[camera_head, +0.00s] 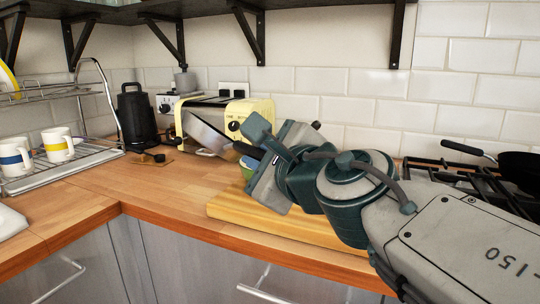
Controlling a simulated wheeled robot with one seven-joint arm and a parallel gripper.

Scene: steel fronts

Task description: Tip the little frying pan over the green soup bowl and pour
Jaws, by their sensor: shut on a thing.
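My gripper (262,152) is shut on the dark handle of the little frying pan (207,134). The pan shows as a grey metal shape, tilted and seen nearly from the side, in front of the toaster. Its inside and any contents cannot be made out. The green soup bowl (246,170) is mostly hidden behind my gripper; only a sliver of its left side shows, below the pan's handle. The pan's body appears left of the bowl in the picture; its height above the bowl cannot be judged.
A wooden board (290,228) lies under my arm. A cream toaster (245,108) and a black kettle (136,115) stand at the back. Mugs (58,146) sit on a dish rack at left. A black pan (521,172) is on the hob at right. The front-left counter is clear.

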